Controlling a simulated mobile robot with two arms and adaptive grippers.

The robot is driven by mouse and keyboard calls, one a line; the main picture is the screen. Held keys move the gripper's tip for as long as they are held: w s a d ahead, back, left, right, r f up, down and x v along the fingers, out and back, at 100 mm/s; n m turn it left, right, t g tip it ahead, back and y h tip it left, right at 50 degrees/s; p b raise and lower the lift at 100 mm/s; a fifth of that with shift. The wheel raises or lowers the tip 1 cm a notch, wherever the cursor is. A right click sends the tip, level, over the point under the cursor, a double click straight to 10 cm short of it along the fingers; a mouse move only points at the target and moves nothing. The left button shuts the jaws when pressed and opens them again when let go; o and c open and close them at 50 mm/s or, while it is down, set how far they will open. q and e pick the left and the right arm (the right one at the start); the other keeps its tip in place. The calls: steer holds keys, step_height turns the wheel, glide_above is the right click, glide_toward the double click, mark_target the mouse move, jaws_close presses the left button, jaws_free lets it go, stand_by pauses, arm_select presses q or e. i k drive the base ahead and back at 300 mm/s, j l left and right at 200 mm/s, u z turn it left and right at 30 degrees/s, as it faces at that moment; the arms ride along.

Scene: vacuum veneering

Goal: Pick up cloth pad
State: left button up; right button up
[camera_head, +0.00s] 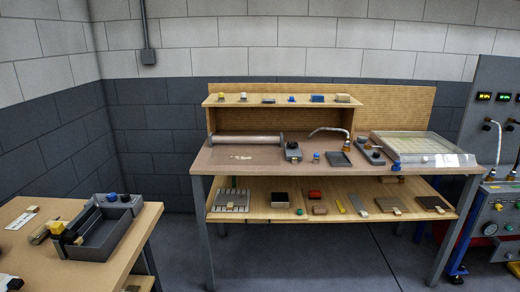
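I cannot tell surely which item is the cloth pad. Several small items stand on the raised shelf, among them a blue block (318,98) and a tan block (343,98). On the workbench top (215,161) lies a small pale flat patch (241,156), too small to make out. The lower shelf holds more small pieces, such as a red block (314,194) and a brown block (320,210). Neither of my grippers is in view.
A shallow clear-sided tray (420,147) sits at the bench's right end, and a long roller (240,139) at its back left. A side table (120,250) with a grey open box (103,238) stands at left. A machine panel (497,92) is at right. Floor between is clear.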

mark_target(314, 99)
steer(key=i, duration=1.4)
steer(key=i+l+u, duration=0.1)
steer(key=i, duration=1.25)
